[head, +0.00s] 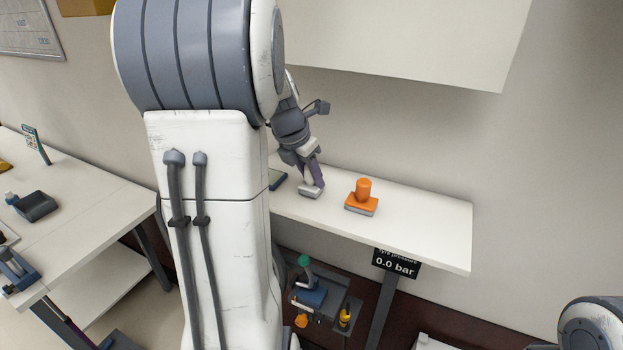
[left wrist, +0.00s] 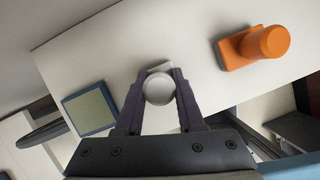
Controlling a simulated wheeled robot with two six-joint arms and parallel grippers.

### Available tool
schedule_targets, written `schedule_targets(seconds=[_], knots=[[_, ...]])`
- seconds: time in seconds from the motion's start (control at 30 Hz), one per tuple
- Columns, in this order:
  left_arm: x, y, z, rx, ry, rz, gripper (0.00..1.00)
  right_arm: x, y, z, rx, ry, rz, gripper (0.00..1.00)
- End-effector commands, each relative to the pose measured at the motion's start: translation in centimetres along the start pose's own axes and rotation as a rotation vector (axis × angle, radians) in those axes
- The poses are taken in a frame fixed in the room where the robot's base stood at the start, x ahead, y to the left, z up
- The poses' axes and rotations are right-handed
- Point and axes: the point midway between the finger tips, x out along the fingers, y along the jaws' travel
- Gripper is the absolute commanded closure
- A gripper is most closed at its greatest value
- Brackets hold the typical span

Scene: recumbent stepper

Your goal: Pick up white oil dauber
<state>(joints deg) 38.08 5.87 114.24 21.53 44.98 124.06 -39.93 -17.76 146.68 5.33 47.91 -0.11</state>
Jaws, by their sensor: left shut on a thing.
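The white oil dauber (head: 311,190) is at the white table's surface, with a pale round handle and a flat base. In the left wrist view its round white top (left wrist: 159,89) sits between the two purple fingers. My left gripper (head: 314,176) is shut on the dauber's handle, with a finger on each side of it. I cannot tell whether the base touches the table. My right gripper is not in view; only part of what looks like my right arm shows at the lower right.
An orange dauber (head: 362,196) stands to the right on the same white table (head: 430,225). A dark-framed flat device (left wrist: 90,108) lies to the left. A white cabinet (head: 420,45) overhangs the table. A lower shelf holds tools, and a second table (head: 90,205) stands at left.

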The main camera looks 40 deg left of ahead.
Motion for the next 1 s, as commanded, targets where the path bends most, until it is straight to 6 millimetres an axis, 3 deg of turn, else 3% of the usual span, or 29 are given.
schedule_targets(seconds=[0.23,0.4,0.7,1.0], knots=[[-3.2,0.1,1.4,0.003,-0.006,0.005,1.0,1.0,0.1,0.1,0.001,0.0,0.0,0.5],[-5.6,-3.7,1.5,0.007,-0.005,0.002,1.0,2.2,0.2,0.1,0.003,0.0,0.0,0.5],[-8.9,-8.8,1.6,0.006,-0.003,0.001,1.0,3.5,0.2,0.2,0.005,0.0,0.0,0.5],[-10.7,-11.3,1.6,0.001,0.0,0.001,1.0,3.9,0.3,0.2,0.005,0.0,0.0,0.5]])
